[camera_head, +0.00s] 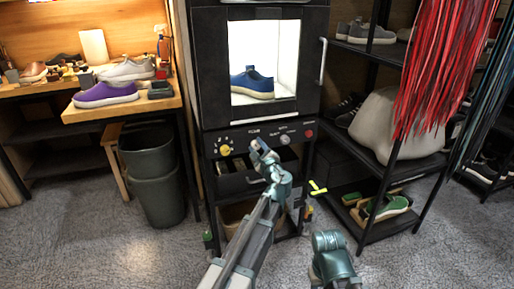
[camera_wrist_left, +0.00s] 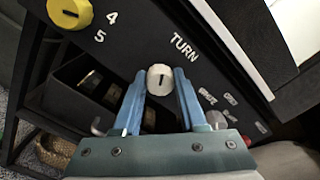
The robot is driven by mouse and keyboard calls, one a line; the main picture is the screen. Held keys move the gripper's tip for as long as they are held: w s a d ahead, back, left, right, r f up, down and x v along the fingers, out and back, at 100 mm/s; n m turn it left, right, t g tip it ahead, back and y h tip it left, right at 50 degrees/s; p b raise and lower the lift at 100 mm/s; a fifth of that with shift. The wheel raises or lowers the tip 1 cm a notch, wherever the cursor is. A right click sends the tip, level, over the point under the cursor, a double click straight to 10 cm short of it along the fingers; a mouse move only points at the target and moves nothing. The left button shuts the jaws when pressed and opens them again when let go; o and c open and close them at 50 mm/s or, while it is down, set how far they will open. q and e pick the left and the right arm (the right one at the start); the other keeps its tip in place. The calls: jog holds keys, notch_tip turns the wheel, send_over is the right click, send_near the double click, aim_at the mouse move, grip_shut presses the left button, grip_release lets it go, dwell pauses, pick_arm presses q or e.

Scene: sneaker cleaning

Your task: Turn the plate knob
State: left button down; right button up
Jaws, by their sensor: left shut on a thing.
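The plate knob (camera_wrist_left: 160,80) is a small white dial with a dark mark, below the word TURN on the black panel (camera_wrist_left: 130,45) in the left wrist view. My left gripper (camera_wrist_left: 160,84) has its two blue fingers on either side of the knob and is shut on it. In the head view my left gripper (camera_head: 262,150) reaches the panel below the lit cabinet window and hides most of the knob.
A yellow knob (camera_head: 225,150) sits left of the plate knob, and a grey knob (camera_head: 284,139) and red button (camera_head: 309,134) sit right. A blue sneaker (camera_head: 252,84) stands in the lit cabinet. A bin (camera_head: 155,165) stands left; a shoe rack (camera_head: 391,157) stands right.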

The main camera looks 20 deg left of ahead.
pick_arm(q)
jog(key=n, duration=0.5)
jog(key=shift+n, duration=0.3)
jog(key=n, duration=0.5)
jog(key=shift+s+f+n, duration=0.1)
jog(key=shift+n, duration=0.2)
jog(key=shift+c, duration=2.3)
grip_release()
jog(key=v, duration=1.3)
jog(key=shift+s+d, duration=0.25)
jog(key=shift+s, duration=0.05)
